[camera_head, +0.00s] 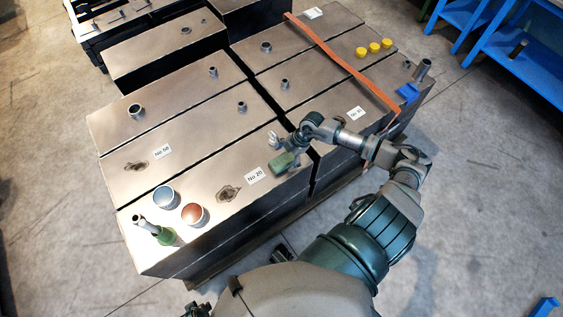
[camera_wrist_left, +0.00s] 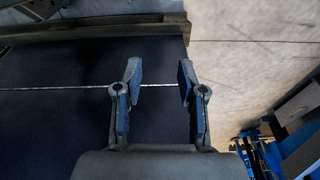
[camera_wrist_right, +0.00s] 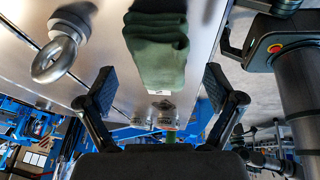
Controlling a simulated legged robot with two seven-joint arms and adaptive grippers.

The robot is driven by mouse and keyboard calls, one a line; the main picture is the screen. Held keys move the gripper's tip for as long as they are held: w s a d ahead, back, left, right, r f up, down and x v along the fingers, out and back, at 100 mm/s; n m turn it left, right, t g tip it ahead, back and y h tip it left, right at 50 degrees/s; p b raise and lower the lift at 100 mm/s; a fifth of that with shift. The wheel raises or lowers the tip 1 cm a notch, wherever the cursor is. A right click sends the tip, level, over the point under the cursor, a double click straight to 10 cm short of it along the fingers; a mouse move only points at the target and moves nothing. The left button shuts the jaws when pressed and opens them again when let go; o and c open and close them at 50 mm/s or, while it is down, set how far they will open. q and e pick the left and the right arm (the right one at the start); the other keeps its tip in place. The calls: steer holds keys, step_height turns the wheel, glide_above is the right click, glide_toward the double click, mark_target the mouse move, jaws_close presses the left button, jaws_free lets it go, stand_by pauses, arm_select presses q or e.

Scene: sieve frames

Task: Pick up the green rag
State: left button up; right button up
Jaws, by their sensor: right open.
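The green rag (camera_head: 284,163) is a folded bundle on the top of a dark metal box, beside the "No 20" label. In the right wrist view the rag (camera_wrist_right: 157,55) lies just beyond and between the spread fingers, with no finger seen touching it. My right gripper (camera_head: 293,148) is at the rag's upper right in the head view; its open fingers also show in the right wrist view (camera_wrist_right: 158,86). My left gripper (camera_wrist_left: 159,74) is open and empty, in front of a dark box side.
Metal boxes (camera_head: 215,185) carry fittings. A ring fitting (camera_wrist_right: 62,55) is close to the rag. Blue and red-brown round caps (camera_head: 193,214) stand at the near left. An orange strap (camera_head: 345,62) crosses the right boxes. Blue shelves (camera_head: 520,60) stand at the upper right, with open floor before them.

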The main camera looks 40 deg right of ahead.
steer(key=shift+x, duration=1.2)
arm_select(q)
steer(key=shift+w+r, duration=0.1)
steer(key=shift+r, duration=0.65)
arm_select(e)
steer(key=shift+c, duration=0.3)
steer(key=c, duration=1.2)
steer(key=shift+r, duration=0.15)
